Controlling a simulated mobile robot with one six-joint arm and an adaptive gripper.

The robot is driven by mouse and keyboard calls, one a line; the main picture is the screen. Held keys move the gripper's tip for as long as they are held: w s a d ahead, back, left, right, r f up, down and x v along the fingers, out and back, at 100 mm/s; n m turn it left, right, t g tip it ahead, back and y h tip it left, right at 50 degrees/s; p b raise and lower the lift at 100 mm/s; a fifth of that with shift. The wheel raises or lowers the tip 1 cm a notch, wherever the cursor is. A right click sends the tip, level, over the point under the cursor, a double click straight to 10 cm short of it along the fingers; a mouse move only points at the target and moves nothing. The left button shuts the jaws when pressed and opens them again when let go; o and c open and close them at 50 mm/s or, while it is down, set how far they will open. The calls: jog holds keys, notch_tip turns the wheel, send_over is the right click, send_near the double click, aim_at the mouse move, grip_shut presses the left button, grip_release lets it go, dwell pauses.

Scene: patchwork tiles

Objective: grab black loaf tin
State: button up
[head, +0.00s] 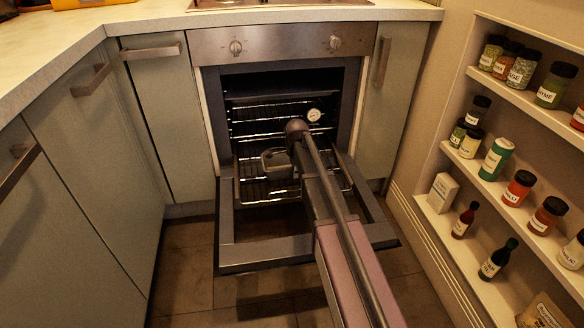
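A dark, boxy thing with rounded corners (276,161), which looks like the black loaf tin, sits at the oven rack just left of my arm. Its right side is hidden behind the arm. My arm reaches from the lower right over the open oven door to the front of the oven. My gripper's fingers do not show, so I cannot tell whether they touch the tin.
The oven door (268,254) is folded down, with a wire rack (262,190) above it. A round dial (314,115) is inside the oven. Cabinets stand left; spice shelves (525,102) line the right wall. Floor shows below the door.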

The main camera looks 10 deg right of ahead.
grip_shut()
jog(key=shift+r, duration=0.2)
notch_tip(320, 180, up, 10)
jog(key=p, duration=1)
jog(key=shift+f, duration=0.2)
dwell(0.5)
